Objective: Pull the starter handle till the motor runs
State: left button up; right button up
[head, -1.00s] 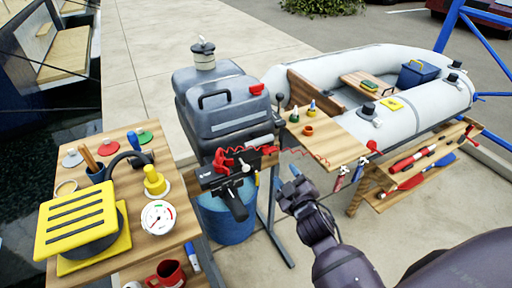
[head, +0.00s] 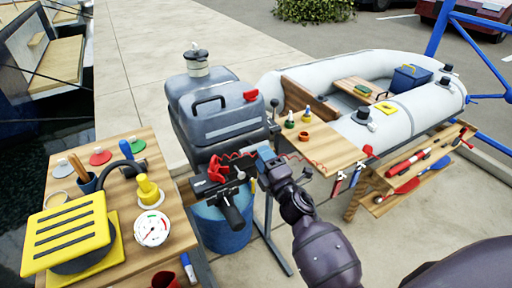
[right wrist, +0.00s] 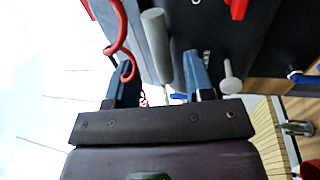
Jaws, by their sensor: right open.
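The grey outboard motor (head: 222,115) stands upright in the middle of the head view, with a dark tiller (head: 235,213) pointing down from its front. My right gripper (head: 266,155) is at the motor's front right side, close to the red coiled cord. In the right wrist view, my open right gripper (right wrist: 160,82) has a grey cylindrical grip (right wrist: 157,42), probably the starter handle, between and just beyond its fingers. I cannot tell whether a finger touches it. In the head view my arm and gripper hide the handle. My left gripper is not in view.
A pale round knob (right wrist: 231,80) is just right of the fingers in the wrist view. The red coiled cord (right wrist: 119,38) hangs by the left finger. A wooden side table (head: 180,232) stands left, an inflatable boat (head: 405,120) right. A blue bucket (head: 222,232) is below the motor.

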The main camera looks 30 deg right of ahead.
aim_at(252, 145)
jog(key=shift+w+r, duration=0.25)
jog(key=shift+w, duration=0.9)
jog(key=shift+w+r, duration=0.2)
jog(key=shift+w, duration=0.95)
jog(key=shift+c, duration=0.3)
jog(key=shift+a, duration=0.1)
grip_shut()
